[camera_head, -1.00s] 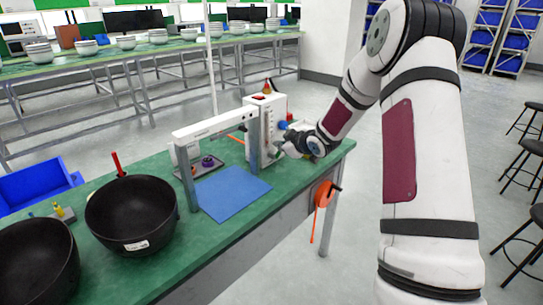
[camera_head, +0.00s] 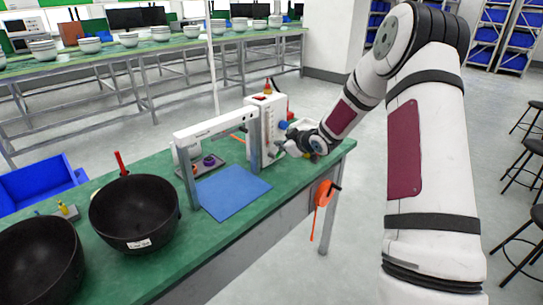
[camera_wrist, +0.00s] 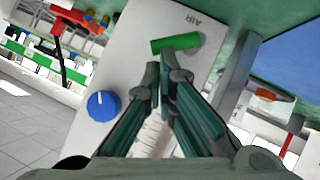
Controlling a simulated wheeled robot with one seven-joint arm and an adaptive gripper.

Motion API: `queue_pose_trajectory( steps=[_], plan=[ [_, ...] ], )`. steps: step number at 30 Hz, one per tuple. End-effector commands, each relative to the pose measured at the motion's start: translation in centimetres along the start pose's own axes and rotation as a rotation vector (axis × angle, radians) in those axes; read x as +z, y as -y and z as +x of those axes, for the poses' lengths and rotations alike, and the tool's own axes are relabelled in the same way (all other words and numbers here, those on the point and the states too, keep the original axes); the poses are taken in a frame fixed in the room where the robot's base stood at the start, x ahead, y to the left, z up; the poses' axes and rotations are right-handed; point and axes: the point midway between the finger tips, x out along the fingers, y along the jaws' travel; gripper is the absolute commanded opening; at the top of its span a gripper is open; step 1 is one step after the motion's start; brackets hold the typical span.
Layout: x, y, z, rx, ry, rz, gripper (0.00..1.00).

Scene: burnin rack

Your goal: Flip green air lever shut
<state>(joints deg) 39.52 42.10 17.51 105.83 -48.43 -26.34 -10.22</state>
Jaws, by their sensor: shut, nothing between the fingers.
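The green air lever (camera_wrist: 176,43) is a short green bar under the printed word AIR on the white panel (camera_wrist: 137,45) in the wrist view. It lies nearly crosswise in that picture, tilted slightly up to the right. My gripper (camera_wrist: 165,62) is shut and empty. Its fingertips are just below the lever in the wrist view; I cannot tell whether they touch it. In the head view my gripper (camera_head: 277,149) is at the right side of the white box (camera_head: 265,112), low down. The lever cannot be made out there.
A blue knob (camera_wrist: 101,106) and a red handle (camera_wrist: 68,28) are on or near the panel. A grey frame (camera_head: 218,125) and blue mat (camera_head: 233,191) are left of the box on the green bench (camera_head: 222,232). Black bowls (camera_head: 134,213) stand nearer. An orange reel (camera_head: 324,193) hangs at the bench edge.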

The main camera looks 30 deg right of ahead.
Motion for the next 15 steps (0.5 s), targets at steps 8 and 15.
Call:
queue_pose_trajectory(
  steps=[8,15],
  plan=[
    [-0.03,-0.05,0.03,-0.011,-0.001,0.019,0.0],
    [-0.06,-0.02,0.07,-0.022,-0.002,0.034,0.0]
  ],
)
